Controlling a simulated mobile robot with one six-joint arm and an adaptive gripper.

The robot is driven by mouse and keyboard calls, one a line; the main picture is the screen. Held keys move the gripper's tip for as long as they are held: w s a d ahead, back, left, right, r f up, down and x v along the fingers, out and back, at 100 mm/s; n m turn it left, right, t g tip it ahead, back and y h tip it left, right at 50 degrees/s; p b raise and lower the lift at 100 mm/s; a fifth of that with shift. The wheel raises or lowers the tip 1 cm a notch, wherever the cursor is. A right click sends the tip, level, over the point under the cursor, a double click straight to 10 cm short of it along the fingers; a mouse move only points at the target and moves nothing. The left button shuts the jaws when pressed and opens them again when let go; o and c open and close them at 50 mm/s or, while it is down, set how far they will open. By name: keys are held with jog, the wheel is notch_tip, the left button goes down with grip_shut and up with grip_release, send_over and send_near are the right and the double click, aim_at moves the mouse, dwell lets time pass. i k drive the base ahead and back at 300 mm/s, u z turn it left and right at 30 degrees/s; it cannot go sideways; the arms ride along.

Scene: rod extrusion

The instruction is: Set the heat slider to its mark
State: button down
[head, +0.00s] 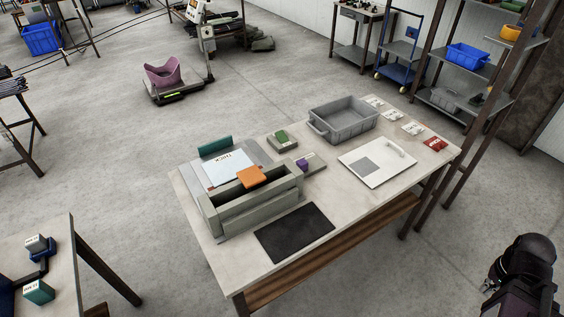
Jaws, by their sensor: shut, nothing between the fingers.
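A small grey panel with a purple knob (303,165) lies on the table just right of a grey machine (240,215). It looks like the heat slider, but its mark is too small to make out. A small box with a green display (282,138) sits behind it. The machine has an orange block (251,177) on its top, a white labelled sheet and a teal bar at its back. My gripper (489,286) is at the lower right, dark and partly hidden by my arm. It is shut and empty, well apart from the table.
The table (225,262) also holds a grey bin (343,119), a white board (377,165), a black mat (294,232) and several small labelled items along the right end. A shelf rack (490,70) stands behind the right end. The floor between my gripper and the table is clear.

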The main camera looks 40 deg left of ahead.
aim_at(302, 163)
jog(key=u, duration=0.8)
jog(key=i, duration=0.9)
jog(key=u, duration=0.5)
